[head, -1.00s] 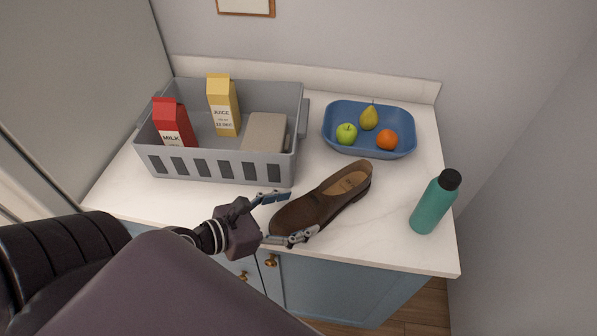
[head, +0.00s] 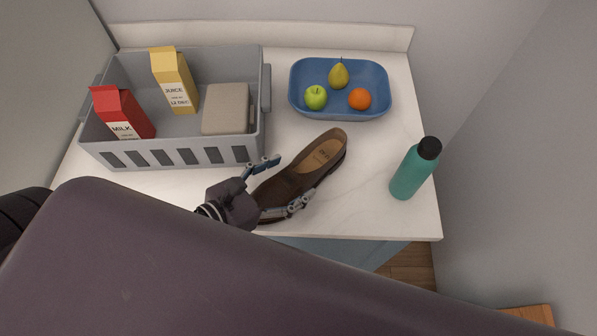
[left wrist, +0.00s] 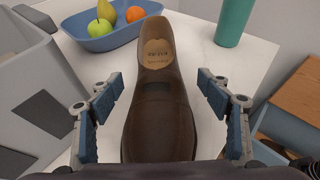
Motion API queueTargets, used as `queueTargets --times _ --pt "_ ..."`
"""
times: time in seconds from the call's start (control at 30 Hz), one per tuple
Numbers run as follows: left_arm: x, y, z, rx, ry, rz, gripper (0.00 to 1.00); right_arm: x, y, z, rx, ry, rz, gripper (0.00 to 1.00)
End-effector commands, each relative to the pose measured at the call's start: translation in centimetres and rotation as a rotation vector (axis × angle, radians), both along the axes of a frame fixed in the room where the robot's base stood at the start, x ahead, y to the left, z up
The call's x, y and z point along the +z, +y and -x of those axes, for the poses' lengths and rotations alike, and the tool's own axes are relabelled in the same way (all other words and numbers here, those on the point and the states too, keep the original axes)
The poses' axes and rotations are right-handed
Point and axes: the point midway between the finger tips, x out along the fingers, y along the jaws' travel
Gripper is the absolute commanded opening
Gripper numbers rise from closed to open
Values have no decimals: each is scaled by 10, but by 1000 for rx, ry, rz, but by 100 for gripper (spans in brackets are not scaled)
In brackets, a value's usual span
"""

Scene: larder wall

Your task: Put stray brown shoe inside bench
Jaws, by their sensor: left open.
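The brown shoe (head: 310,167) lies upright on the white counter, its toe towards my left gripper (head: 275,186) and its heel pointing to the back right. My left gripper is open, with one finger on each side of the toe part. In the left wrist view the shoe (left wrist: 160,100) runs between the two fingers of the gripper (left wrist: 165,120), with a gap visible on both sides.
A grey crate (head: 185,156) with milk, juice and a beige box stands at the left. A blue tray (head: 300,108) with fruit is behind the shoe. A teal bottle (head: 410,174) stands at the right. A wooden surface (head: 530,315) shows at the lower right.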

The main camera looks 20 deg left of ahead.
Motion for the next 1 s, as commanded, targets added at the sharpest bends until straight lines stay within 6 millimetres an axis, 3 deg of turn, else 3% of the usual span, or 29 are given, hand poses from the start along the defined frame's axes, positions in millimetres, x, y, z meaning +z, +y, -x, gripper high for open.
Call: queueTargets --times 0.23,0.57,1.0 --pt "-13 -14 -27 1 -1 1 71 14 3 -10 2 -14 -4 0" --pt "-18 -17 -31 0 0 -1 70 14 3 -13 2 -17 -5 0" --pt "-18 -16 -31 1 -1 -1 21 14 2 -12 3 -17 -3 0"
